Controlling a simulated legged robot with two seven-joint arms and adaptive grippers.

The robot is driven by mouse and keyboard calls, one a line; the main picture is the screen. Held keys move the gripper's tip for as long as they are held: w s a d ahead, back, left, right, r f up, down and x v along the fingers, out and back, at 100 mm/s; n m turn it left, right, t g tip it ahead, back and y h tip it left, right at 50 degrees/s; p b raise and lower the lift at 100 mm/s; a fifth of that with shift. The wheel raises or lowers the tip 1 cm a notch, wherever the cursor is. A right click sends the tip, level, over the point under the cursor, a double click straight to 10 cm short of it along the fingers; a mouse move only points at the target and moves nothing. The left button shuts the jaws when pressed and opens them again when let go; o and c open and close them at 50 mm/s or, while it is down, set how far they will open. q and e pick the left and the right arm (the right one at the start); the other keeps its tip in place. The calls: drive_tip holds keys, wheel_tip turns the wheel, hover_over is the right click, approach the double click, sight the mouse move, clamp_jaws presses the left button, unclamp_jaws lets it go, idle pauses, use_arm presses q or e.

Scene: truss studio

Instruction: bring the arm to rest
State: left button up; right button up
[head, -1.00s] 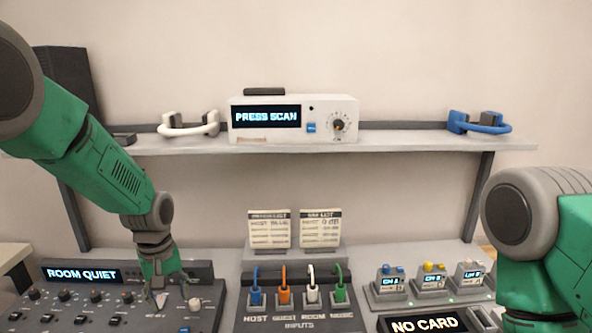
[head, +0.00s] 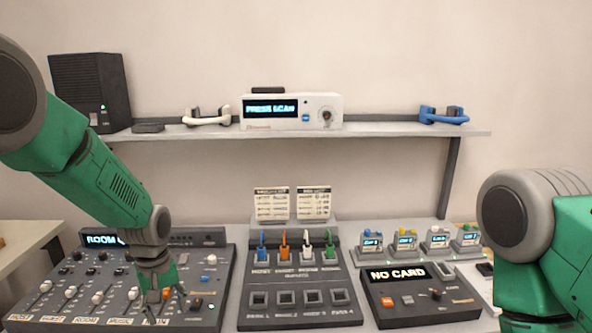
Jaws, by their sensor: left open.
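My left arm comes in from the left, and its gripper (head: 168,306) is open, pointing down over the right part of the grey mixing console (head: 215,270). I cannot tell whether the fingertips touch the console. Nothing shows between the fingers. My right arm shows only as a green and grey link at the right edge; its gripper is out of view.
A patch box (head: 298,291) with several coloured plugs stands right of the console. A card device (head: 415,305) reads NO CARD. Behind it sit several small packs (head: 404,242). The shelf (head: 380,131) holds a scanner box (head: 292,111), white handset (head: 207,118) and blue handset (head: 443,116).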

use_arm(q)
drive_tip(key=s+f+m+b, duration=0.2)
drive_tip(key=s+f+b, duration=0.1)
drive_tip(key=s+f, duration=0.6)
drive_tip(key=s+f+m+b, duration=0.25)
drive_tip(key=s+f, duration=0.45)
drive_tip(key=f, duration=0.5)
drive_tip(key=s+f+m+b, duration=0.1)
drive_tip(key=s+f+b, duration=0.1)
drive_tip(key=s, duration=0.7)
drive_tip(key=s+f+m+b, duration=0.2)
drive_tip(key=s+f, duration=0.2)
drive_tip(key=s, duration=0.5)
drive_tip(key=shift+a+f+b, duration=0.15)
drive_tip(key=shift+a+b, duration=0.2)
drive_tip(key=shift+b, duration=0.05)
use_arm(e)
wheel_tip(320, 180, down, 11)
drive_tip(key=shift+w+r, duration=0.15)
drive_tip(key=shift+w, duration=0.15)
